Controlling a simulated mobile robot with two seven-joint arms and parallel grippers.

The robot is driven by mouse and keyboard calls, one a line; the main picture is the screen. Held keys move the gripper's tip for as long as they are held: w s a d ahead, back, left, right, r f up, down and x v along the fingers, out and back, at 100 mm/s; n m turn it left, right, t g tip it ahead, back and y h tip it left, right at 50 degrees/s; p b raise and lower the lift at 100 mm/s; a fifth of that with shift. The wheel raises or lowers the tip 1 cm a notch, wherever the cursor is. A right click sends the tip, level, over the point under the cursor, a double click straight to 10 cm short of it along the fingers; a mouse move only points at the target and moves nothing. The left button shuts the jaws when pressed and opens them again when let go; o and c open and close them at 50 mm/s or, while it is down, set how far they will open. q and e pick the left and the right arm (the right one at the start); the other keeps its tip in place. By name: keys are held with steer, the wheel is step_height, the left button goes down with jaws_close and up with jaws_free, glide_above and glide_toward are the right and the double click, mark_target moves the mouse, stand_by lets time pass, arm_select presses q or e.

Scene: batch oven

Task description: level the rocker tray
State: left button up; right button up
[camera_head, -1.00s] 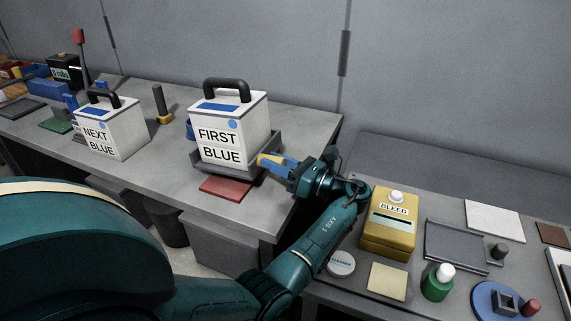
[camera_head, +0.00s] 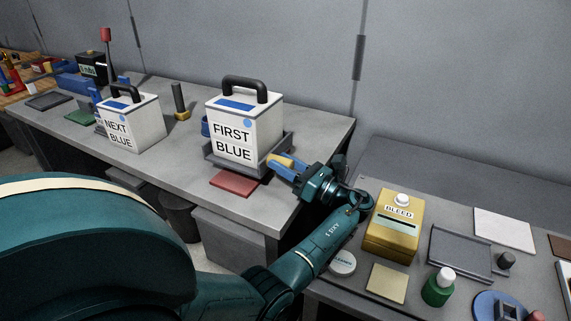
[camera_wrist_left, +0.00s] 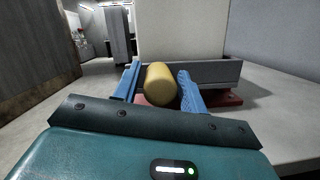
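The rocker tray (camera_head: 275,148) is a grey, low-walled tray on the far bench, carrying the white box marked FIRST BLUE (camera_head: 234,123). It also shows in the left wrist view (camera_wrist_left: 216,73). Whether it is level is hard to tell. A yellow rounded handle (camera_wrist_left: 161,85) sticks out from the tray's side toward my left gripper (camera_head: 284,166). In the left wrist view the two blue fingers (camera_wrist_left: 160,87) stand on either side of this handle, with a narrow gap visible on the left. They look open around it. My right gripper is out of view.
A red pad (camera_head: 235,185) lies before the tray. The white NEXT BLUE box (camera_head: 133,122) stands to its left, with a dark post (camera_head: 179,98) between. The near bench holds a yellow BLEED box (camera_head: 394,228), a green bottle (camera_head: 438,287) and a grey tray (camera_head: 460,252).

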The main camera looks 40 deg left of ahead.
arm_select(q)
steer(key=shift+o, duration=0.9)
steer(key=shift+r, duration=0.1)
step_height(320, 180, up, 10)
steer(key=shift+f+p, duration=0.1)
steer(key=shift+p, duration=0.3)
